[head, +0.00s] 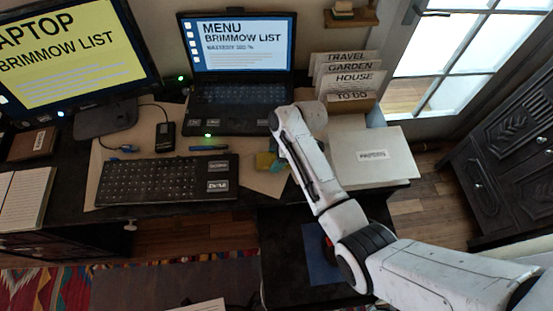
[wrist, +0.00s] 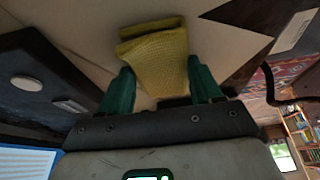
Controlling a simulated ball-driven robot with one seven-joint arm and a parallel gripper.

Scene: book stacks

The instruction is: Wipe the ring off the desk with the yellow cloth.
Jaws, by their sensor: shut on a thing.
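The yellow cloth (wrist: 160,65) is pinched between the green fingers of my gripper (wrist: 158,80) in the wrist view, its folded end sticking out past the fingertips over the beige surface. In the head view the cloth (head: 264,161) shows as a small yellow patch beside my gripper (head: 275,163), low over the desk to the right of the keyboard. I cannot tell whether the cloth touches the desk. I see no ring in either view; the arm and cloth hide part of the desk (head: 258,186) there.
The open laptop (head: 238,95) stands behind my gripper, and the keyboard (head: 167,180) lies to its left with a pen (head: 208,148) above it. A pale box (head: 372,157) and a file holder (head: 350,103) stand close on the right.

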